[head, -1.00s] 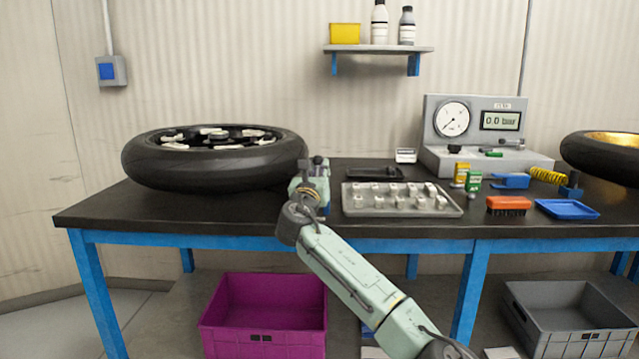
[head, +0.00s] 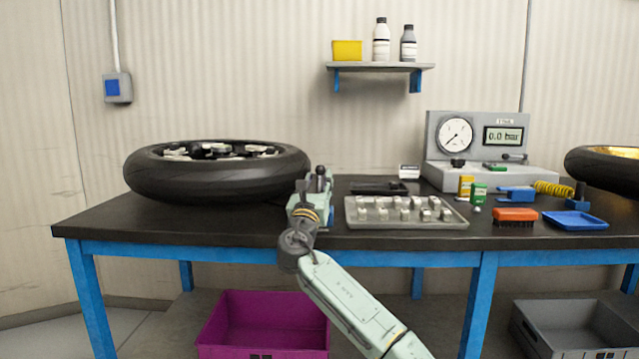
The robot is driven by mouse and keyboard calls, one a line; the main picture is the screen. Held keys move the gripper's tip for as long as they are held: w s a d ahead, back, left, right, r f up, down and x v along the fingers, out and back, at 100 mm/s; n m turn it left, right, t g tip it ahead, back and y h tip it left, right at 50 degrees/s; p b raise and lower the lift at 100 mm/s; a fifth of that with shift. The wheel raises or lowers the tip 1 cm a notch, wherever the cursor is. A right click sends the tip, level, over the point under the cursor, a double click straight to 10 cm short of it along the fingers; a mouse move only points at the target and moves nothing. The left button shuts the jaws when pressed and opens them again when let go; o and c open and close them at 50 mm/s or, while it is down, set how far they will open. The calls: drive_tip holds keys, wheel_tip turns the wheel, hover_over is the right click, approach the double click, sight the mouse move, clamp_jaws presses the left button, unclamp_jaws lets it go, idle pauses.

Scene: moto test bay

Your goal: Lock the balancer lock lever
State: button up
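I cannot make out a balancer lock lever for certain. A black tyre on a wheel (head: 216,182) lies flat on the left of the workbench (head: 160,221), with several pale and dark parts showing inside its rim. My gripper (head: 319,178) is at the bench's front edge, just right of the tyre and left of a metal tray. It points away from the camera and its fingers are small and partly hidden, so I cannot tell whether it is open or holds anything. A small dark handle (head: 514,157) shows on the grey gauge unit (head: 477,150) at the back right.
The metal tray (head: 457,220) holds several small weights. Right of it are yellow and green boxes, an orange brush (head: 516,215), a blue tray (head: 576,221) and a second tyre (head: 600,170). A purple crate (head: 264,321) and a grey crate (head: 566,329) stand below.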

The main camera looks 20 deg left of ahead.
drive_tip(key=shift+d, duration=0.15)
idle(0.3)
drive_tip(key=shift+s+d+f, duration=0.1)
drive_tip(key=v, duration=1.1)
drive_tip(key=shift+s, duration=0.35)
drive_tip(key=shift+c, duration=0.5)
